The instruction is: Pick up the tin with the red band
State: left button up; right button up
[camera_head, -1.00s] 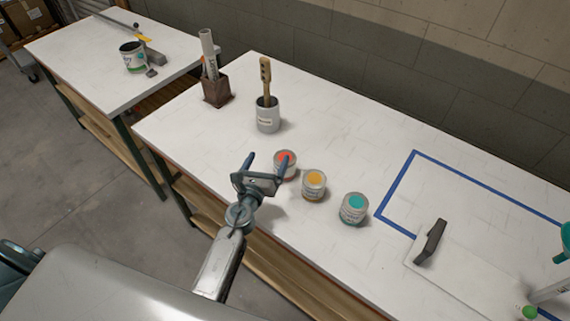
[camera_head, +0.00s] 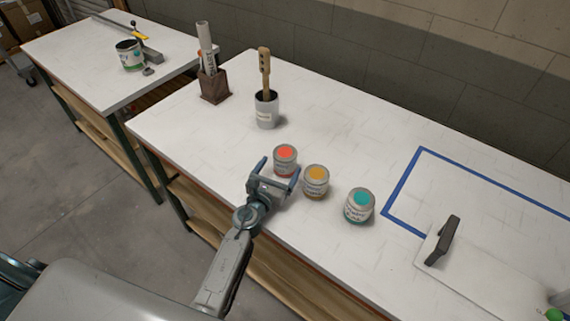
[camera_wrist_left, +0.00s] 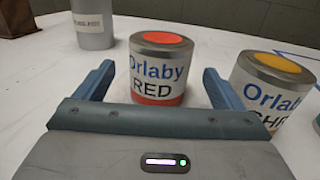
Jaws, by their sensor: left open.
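The tin with the red band (camera_head: 285,158) stands upright on the white bench, with a red spot on its lid. In the left wrist view the red tin (camera_wrist_left: 159,70) reads "Orlaby RED" and sits ahead, roughly between the finger lines. My left gripper (camera_head: 277,166) is open and empty, low over the bench just in front of that tin. In the wrist view its two fingers (camera_wrist_left: 160,88) are spread, with the right one close to the yellow tin (camera_wrist_left: 268,88). The right gripper does not show.
The yellow-lidded tin (camera_head: 316,182) and a teal-lidded tin (camera_head: 360,206) stand to the right. A grey cup (camera_head: 266,112) with a brush and a brown holder (camera_head: 214,86) stand behind. Blue tape (camera_head: 402,184) and a board with a dark handle (camera_head: 443,240) lie at the right.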

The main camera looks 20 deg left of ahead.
aim_at(287, 156)
pick_arm(q)
jog(key=w, duration=0.6)
jog(key=shift+d, duration=0.4)
jog(key=shift+s, duration=0.1)
jog(key=shift+c, duration=0.2)
jog(key=c, duration=1.1)
